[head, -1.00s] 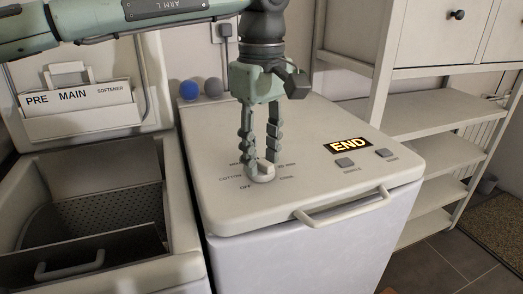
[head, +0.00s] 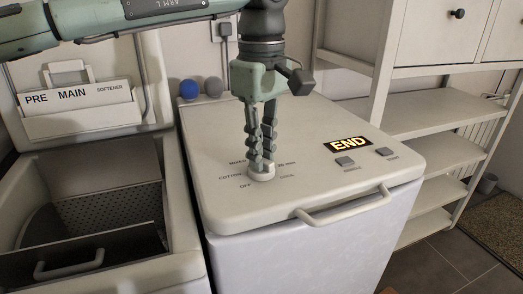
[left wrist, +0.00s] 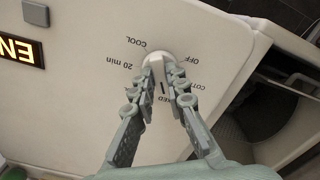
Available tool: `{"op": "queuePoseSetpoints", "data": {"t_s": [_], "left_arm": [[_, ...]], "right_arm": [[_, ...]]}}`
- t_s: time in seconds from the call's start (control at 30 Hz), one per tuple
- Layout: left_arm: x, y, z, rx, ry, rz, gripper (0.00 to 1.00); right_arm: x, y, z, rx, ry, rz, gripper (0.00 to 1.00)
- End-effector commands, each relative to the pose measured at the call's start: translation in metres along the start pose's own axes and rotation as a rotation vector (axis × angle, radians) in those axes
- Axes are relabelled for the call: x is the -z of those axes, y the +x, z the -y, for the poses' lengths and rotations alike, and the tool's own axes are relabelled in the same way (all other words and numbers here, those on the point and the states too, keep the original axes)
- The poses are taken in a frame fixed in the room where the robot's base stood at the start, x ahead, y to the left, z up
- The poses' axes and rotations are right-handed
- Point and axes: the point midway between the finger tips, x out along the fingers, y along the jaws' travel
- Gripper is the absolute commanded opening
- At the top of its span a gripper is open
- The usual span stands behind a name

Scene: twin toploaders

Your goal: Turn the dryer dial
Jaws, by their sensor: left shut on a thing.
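The dryer dial (head: 261,174) is a small round white knob on the top of the white dryer (head: 330,190). Printed labels ring it, among them OFF, COOL and 20 min. My left gripper (head: 261,165) points down from above and is shut on the dial. In the left wrist view the fingertips (left wrist: 160,68) close on both sides of the dial's raised grip, and the round base of the dial (left wrist: 158,58) shows past them. The fingers hide part of the dial and some labels. My right gripper is in neither view.
A handle (head: 345,208) runs along the front edge. An open toploader (head: 100,215) stands at left, shelves (head: 430,118) at right. Two balls (head: 189,89) lie behind.

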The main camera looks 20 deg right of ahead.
Motion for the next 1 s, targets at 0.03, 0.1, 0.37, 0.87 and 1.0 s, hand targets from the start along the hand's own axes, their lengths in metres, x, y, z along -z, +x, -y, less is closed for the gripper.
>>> {"op": "queuePoseSetpoints", "data": {"t_s": [0.03,0.1,0.37,0.87,1.0], "left_arm": [[0.000,0.000,0.000,-0.001,-0.029,0.001,0.00],[0.000,0.001,0.000,-0.001,-0.081,0.001,0.00],[0.000,0.001,0.000,0.000,-0.317,0.001,0.00],[0.000,0.001,0.000,0.000,-0.791,0.000,0.00],[0.000,0.001,0.000,0.000,-0.925,0.000,0.00]], "right_arm": [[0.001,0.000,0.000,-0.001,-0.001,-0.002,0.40],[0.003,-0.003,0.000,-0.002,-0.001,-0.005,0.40],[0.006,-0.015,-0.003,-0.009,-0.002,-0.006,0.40],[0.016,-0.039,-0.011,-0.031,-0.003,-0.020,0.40],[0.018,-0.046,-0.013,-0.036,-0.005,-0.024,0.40]]}}
